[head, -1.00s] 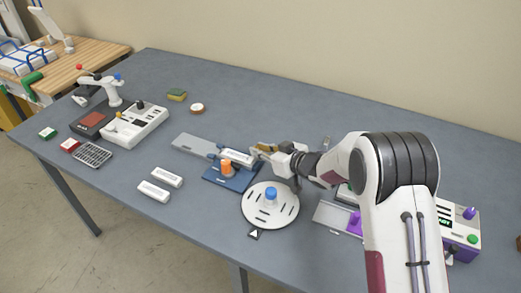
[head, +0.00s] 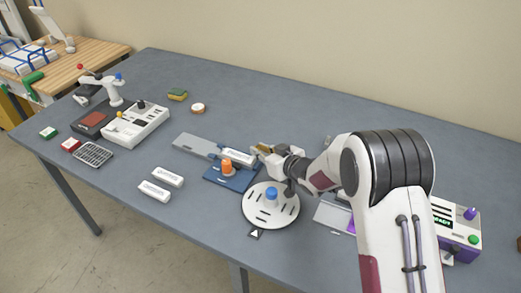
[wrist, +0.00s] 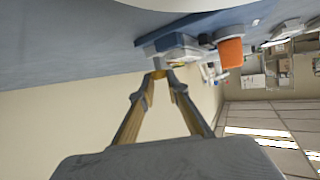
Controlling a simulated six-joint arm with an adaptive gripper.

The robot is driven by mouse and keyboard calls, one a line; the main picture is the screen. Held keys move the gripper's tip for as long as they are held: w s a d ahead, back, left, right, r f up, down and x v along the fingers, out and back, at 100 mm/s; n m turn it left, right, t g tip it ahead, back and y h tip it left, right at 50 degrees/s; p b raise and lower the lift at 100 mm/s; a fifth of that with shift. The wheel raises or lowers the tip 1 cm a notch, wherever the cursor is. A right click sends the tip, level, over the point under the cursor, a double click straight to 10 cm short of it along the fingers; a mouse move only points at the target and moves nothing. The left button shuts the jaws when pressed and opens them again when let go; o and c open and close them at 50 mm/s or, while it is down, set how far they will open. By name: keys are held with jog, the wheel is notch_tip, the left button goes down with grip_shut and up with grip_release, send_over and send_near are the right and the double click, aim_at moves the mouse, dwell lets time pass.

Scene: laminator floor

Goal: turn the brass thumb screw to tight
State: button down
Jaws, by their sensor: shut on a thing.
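My gripper (head: 257,151) is at the right end of a blue fixture (head: 232,181) that carries a white labelled block (head: 238,157) and an orange knob (head: 227,168). In the wrist view, my gripper's two fingers (wrist: 159,76) come together at their tips, shut on a small brass-coloured piece (wrist: 158,74), which I take as the thumb screw. The fingertips hide most of it, and its turn angle cannot be read. The blue fixture (wrist: 180,42) and orange knob (wrist: 230,52) lie just beyond the tips.
A white slotted disc (head: 258,208) with a blue knob stands close in front of my gripper. Two white labelled blocks (head: 168,177) (head: 154,191) lie to the left. A white machine with purple parts (head: 455,235) stands at the right, partly behind my arm.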

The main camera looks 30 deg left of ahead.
jog(key=c, duration=1.9)
grip_release()
jog(key=shift+d, duration=0.1)
jog(key=shift+v, duration=5.95)
jog(key=shift+r, duration=0.1)
jog(key=shift+c, duration=0.3)
